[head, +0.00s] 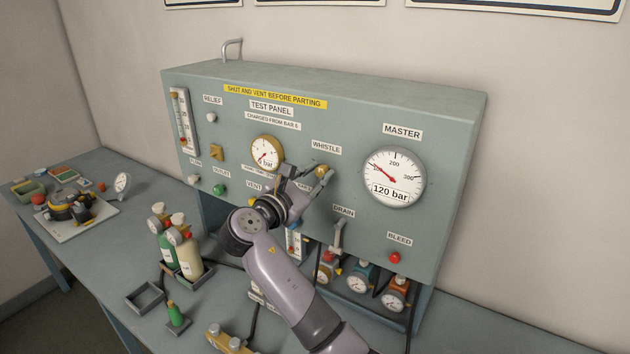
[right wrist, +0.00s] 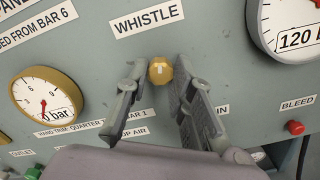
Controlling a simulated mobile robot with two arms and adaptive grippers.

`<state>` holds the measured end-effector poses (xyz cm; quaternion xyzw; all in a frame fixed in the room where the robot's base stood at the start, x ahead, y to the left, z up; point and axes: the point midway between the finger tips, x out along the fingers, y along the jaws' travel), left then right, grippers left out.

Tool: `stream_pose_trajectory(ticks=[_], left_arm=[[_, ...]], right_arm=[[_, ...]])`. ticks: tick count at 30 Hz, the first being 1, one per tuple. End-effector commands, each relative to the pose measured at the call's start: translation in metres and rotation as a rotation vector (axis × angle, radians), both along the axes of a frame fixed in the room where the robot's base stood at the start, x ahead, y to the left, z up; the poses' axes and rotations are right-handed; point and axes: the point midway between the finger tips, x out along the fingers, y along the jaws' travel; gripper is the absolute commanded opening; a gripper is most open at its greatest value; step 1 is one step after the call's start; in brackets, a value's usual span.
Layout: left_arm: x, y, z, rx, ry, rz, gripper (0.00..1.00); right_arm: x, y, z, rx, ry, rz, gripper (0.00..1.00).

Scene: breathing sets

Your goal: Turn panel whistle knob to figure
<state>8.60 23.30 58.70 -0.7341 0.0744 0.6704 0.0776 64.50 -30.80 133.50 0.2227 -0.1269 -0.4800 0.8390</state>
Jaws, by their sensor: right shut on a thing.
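The whistle knob (head: 321,171) is a small round brass knob under the WHISTLE label (head: 326,147) on the grey-green test panel (head: 350,110). In the right wrist view the knob (right wrist: 160,71) has a pale mark on its face. My right gripper (head: 306,174) reaches the panel from the front; its two fingers (right wrist: 160,82) lie on either side of the knob and are shut on it. The small brass-rimmed gauge (head: 265,152), also in the right wrist view (right wrist: 45,97), is left of the knob. My left gripper is not in view.
The master gauge (head: 393,177) reads 120 bar on its plate. A drain lever (head: 338,235) and red bleed button (head: 395,257) are below. Bottles (head: 187,254) stand in a rack at the front left. Several small gauges (head: 358,280) sit under the panel.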

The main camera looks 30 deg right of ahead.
Motion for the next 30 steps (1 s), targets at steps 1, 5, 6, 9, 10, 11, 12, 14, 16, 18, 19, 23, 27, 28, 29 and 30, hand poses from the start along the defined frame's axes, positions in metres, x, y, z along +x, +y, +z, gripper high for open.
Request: stream_pose_trajectory(ticks=[1, 5, 6, 9, 10, 11, 12, 14, 16, 18, 19, 23, 27, 28, 29, 30], left_arm=[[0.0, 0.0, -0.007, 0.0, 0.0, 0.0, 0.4], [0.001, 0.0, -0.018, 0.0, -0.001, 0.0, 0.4], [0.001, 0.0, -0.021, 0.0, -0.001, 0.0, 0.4], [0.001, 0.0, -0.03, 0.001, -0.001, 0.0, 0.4], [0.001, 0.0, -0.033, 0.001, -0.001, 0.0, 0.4], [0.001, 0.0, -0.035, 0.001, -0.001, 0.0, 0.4], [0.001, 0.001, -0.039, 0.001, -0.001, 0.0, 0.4], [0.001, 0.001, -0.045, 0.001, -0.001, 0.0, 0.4], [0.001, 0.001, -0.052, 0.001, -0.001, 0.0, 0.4], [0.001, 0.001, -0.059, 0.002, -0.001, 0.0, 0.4], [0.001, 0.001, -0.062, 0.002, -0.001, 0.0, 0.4], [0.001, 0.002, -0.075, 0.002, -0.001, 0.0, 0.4], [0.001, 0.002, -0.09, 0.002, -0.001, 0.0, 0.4], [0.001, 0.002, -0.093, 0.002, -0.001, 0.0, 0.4], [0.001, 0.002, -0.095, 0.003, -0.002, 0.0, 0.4], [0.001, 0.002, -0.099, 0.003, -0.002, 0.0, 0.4]], right_arm=[[0.0, 0.0, -0.003, 0.023, -0.039, 0.0, 0.0], [0.0, 0.001, -0.004, 0.087, -0.146, 0.0, 0.0], [0.0, 0.0, -0.004, 0.106, -0.178, 0.0, 0.0], [0.0, 0.0, -0.005, 0.154, -0.261, 0.0, 0.0], [0.0, 0.001, -0.005, 0.169, -0.285, 0.0, 0.0], [0.0, 0.001, -0.005, 0.183, -0.309, 0.0, 0.0], [0.0, 0.0, -0.005, 0.202, -0.343, 0.0, 0.0], [0.0, 0.0, -0.005, 0.231, -0.392, -0.001, 0.0], [0.0, 0.0, -0.005, 0.266, -0.449, -0.001, 0.0], [0.0, 0.0, -0.006, 0.299, -0.506, 0.0, 0.0], [0.0, 0.0, -0.005, 0.314, -0.531, 0.0, 0.0], [0.0, 0.0, -0.006, 0.376, -0.637, -0.001, 0.0], [-0.001, 0.0, -0.006, 0.442, -0.75, -0.002, 0.0], [-0.001, 0.0, -0.007, 0.457, -0.774, -0.002, 0.0], [0.0, 0.0, -0.006, 0.471, -0.796, -0.002, 0.0], [0.0, 0.0, -0.006, 0.489, -0.827, -0.002, 0.0]])
